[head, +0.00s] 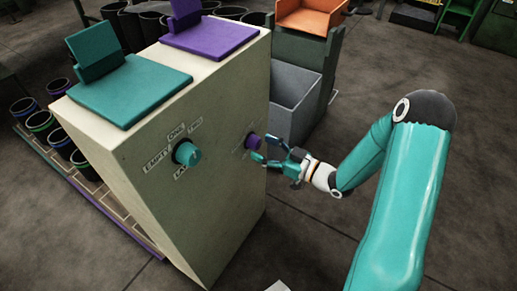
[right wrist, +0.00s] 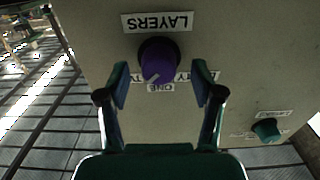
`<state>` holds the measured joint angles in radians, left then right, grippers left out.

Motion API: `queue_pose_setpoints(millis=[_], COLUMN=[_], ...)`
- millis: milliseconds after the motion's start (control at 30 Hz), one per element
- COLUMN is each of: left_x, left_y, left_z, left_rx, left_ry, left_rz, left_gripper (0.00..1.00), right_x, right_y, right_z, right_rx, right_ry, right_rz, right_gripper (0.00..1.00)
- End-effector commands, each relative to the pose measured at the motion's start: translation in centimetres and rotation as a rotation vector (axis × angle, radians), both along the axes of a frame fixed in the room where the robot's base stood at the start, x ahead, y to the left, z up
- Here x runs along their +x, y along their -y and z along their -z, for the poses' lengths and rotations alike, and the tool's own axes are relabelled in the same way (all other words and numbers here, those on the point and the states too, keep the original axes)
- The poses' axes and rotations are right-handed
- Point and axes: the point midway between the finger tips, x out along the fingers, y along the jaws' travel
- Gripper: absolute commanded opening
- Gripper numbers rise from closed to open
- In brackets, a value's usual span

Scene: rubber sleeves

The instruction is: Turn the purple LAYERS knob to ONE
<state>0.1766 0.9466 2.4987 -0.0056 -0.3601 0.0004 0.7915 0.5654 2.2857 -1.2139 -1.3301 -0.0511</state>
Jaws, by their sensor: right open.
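The purple LAYERS knob (head: 253,141) is on the pale cabinet's side face. It also shows in the right wrist view (right wrist: 158,58), where its labels are upside down. A pale mark on its lower rim points down and slightly left, close to the ONE label (right wrist: 161,87). Labels on either side of ONE are partly hidden. My right gripper (head: 268,149) is open in front of the knob. In the right wrist view its fingertips (right wrist: 162,80) are left and right of the knob, with gaps visible. Nothing is held. My left gripper is out of view.
A teal knob (head: 186,153) with its own labels is on the same cabinet (head: 225,225). Teal (head: 135,88) and purple (head: 212,34) trays are on the cabinet top. A grey bin (head: 290,100) stands behind it.

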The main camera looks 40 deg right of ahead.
Motion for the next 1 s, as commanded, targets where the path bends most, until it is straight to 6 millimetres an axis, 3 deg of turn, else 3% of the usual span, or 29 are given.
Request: queue_pose_setpoints(millis=[167,467,800,833,1000], left_x=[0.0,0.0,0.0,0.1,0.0], left_y=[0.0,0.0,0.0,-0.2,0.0], left_z=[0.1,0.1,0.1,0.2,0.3], left_rx=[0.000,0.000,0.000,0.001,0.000], left_ry=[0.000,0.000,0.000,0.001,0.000], left_rz=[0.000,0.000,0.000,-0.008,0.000], left_gripper=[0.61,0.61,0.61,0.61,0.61], right_x=[1.1,1.3,1.3,1.1,1.1], right_y=[-0.5,-0.6,-0.6,-2.3,-0.9], right_z=[0.0,0.0,0.0,0.0,0.1], right_rx=[-0.001,0.000,0.000,0.007,-0.006], right_ry=[0.000,0.000,0.000,-0.004,0.002], right_rz=[0.000,0.000,-0.002,-0.009,-0.006], right_gripper=[0.67,0.65,0.08,0.06,0.06])
